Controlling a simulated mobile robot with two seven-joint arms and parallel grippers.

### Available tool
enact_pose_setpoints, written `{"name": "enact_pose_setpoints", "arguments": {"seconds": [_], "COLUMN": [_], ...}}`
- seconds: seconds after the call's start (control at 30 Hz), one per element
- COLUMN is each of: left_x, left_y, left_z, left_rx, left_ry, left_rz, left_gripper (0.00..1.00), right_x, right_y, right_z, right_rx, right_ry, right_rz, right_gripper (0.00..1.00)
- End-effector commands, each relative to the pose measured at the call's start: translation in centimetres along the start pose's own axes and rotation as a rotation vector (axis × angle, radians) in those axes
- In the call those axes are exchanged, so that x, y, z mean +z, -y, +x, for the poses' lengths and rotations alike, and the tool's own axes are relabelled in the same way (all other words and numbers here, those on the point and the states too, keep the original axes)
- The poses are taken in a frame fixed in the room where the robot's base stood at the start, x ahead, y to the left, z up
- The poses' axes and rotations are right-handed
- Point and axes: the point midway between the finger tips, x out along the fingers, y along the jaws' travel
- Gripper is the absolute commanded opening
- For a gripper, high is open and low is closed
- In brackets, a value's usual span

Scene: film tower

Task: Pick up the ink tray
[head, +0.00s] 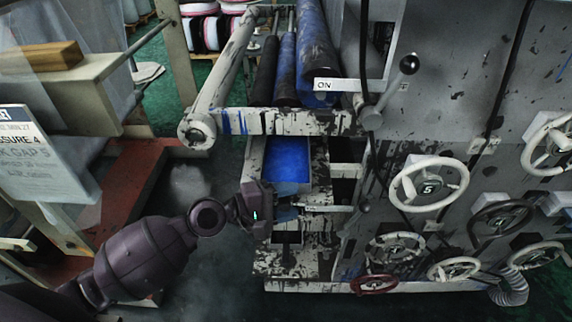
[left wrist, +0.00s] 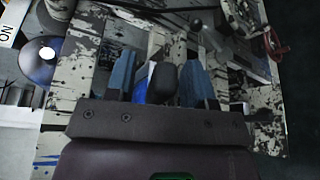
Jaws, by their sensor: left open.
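The ink tray (head: 308,160) is a pale rectangular tray with bright blue ink inside. It sits in the paint-spattered machine frame below the rollers, near the middle of the head view. My left gripper (head: 290,203) is at the near end of the tray, with its blue-grey fingers pointing at the machine. In the left wrist view the gripper (left wrist: 157,65) is open, fingers apart. A dark rounded piece (left wrist: 164,85) and a patch of blue show between the fingers; I cannot tell whether they touch. The gripper hides part of the tray's near end. My right gripper is not in view.
Blue rollers (head: 313,50) lie above the tray behind a spattered crossbar (head: 270,121). A lever with a black knob (head: 408,65) and several handwheels (head: 428,185) stick out at right. A sign board (head: 30,150) and a red base (head: 130,190) stand left. Dark floor lies below.

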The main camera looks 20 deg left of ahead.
Motion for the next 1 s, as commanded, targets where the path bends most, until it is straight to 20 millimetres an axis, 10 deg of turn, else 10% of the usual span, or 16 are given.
{"name": "enact_pose_setpoints", "arguments": {"seconds": [0.2, 0.53, 1.0], "left_x": [-0.03, -0.03, -0.01], "left_y": [0.06, 0.04, -0.07], "left_z": [0.06, 0.04, 0.03], "left_rx": [-0.001, -0.001, 0.001], "left_ry": [-0.001, -0.001, -0.001], "left_rz": [0.0, 0.0, 0.002], "left_gripper": [0.49, 0.0, 0.0], "right_x": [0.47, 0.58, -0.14], "right_y": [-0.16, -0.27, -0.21], "right_z": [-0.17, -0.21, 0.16], "right_rx": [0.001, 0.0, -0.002], "right_ry": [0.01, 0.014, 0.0], "right_rz": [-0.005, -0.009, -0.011], "right_gripper": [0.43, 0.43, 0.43]}}
